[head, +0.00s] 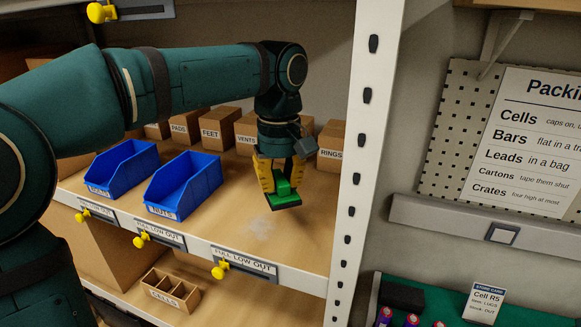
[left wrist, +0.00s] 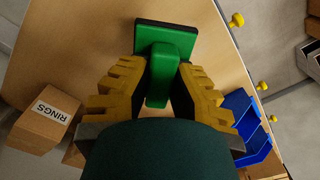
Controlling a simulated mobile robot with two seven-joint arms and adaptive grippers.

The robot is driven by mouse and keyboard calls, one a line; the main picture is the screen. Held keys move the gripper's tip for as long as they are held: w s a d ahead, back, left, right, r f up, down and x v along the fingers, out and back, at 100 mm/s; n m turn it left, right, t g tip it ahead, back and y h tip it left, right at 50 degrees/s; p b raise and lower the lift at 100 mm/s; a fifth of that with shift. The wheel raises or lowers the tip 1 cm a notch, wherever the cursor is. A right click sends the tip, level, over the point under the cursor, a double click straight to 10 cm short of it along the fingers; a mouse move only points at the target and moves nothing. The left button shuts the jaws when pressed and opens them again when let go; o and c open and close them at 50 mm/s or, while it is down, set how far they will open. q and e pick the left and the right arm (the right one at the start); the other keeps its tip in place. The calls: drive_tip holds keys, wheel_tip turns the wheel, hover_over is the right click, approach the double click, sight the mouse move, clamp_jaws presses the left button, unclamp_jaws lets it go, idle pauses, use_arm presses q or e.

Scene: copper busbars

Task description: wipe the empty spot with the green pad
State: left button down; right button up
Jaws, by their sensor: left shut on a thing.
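My left gripper (head: 278,178) has its yellow fingers shut on the handle of the green pad (head: 284,195). The left wrist view also shows the green pad (left wrist: 165,72), with a dark layer on its underside, between the fingers (left wrist: 160,85). The pad is over the wooden shelf; I cannot tell whether it touches the board. The empty spot (head: 262,227) is a pale, dusty patch on the bare shelf, just left of and in front of the pad. My right gripper is not in view.
Two blue bins (head: 184,186) stand left of the patch. A row of labelled cartons, including the RINGS carton (head: 330,146), lines the back. A white upright (head: 365,130) bounds the shelf on the right. Yellow knobs (head: 219,271) stick out along the front edge.

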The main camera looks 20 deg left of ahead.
sight(278, 229)
use_arm(q)
drive_tip(key=shift+s+f+b, duration=0.3)
drive_tip(key=shift+s+b, duration=0.1)
drive_tip(key=shift+s, duration=0.2)
drive_tip(key=shift+f, duration=0.3)
drive_tip(key=f+b, duration=0.3)
drive_tip(key=shift+w, duration=0.2)
drive_tip(key=shift+s+f+b, duration=0.1)
drive_tip(key=shift+f+b, duration=0.4)
drive_tip(key=shift+b, duration=0.1)
drive_tip(key=shift+f, duration=0.25)
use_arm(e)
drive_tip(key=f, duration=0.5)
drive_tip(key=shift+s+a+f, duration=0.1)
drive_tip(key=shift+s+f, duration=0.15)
use_arm(q)
drive_tip(key=shift+f+b, duration=0.85)
drive_tip(key=shift+f, duration=0.15)
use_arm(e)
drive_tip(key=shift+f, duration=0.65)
